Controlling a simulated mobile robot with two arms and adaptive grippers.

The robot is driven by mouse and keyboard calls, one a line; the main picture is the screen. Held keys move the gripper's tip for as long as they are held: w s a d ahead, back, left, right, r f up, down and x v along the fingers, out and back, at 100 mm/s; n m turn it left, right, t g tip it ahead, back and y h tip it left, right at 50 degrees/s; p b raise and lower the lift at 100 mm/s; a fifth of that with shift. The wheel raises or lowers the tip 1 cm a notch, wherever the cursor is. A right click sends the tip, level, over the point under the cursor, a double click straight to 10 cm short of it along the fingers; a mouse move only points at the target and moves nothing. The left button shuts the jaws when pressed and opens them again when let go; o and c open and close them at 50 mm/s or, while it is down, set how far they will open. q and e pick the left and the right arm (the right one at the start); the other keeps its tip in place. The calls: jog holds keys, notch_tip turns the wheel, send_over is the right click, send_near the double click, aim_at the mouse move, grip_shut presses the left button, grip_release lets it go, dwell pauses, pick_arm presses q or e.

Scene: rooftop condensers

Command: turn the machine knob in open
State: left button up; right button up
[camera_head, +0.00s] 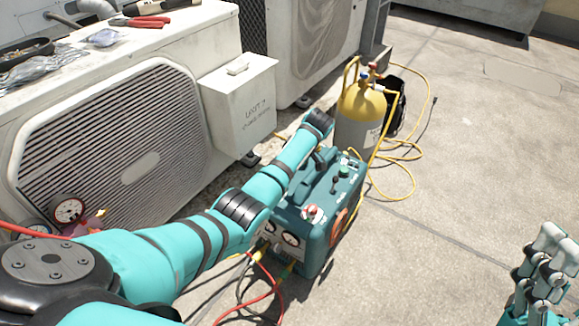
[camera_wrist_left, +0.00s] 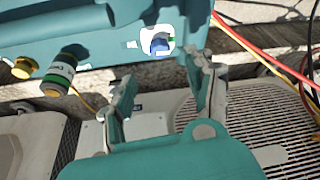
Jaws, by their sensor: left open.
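The teal machine (camera_head: 318,232) stands on the roof floor, with gauges on its near face and a red-and-white knob (camera_head: 312,212), a black knob and a green knob (camera_head: 345,170) on top. In the left wrist view, a blue knob (camera_wrist_left: 159,46) sits on a white plate on the machine's teal side. My left gripper (camera_wrist_left: 163,72) is open, its fingers apart below and to either side of the blue knob, with nothing between them. In the head view my left gripper is hidden. My right gripper (camera_head: 545,250) is at the lower right, away from the machine.
A yellow-topped gas cylinder (camera_head: 360,112) with yellow hoses stands behind the machine. Condenser units (camera_head: 120,150) with a white box (camera_head: 238,108) line the left. Red and yellow hoses (camera_head: 272,285) lie near the machine's front. The floor (camera_head: 470,180) on the right is clear.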

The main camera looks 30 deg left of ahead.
pick_arm(q)
jog(key=shift+v, duration=1.2)
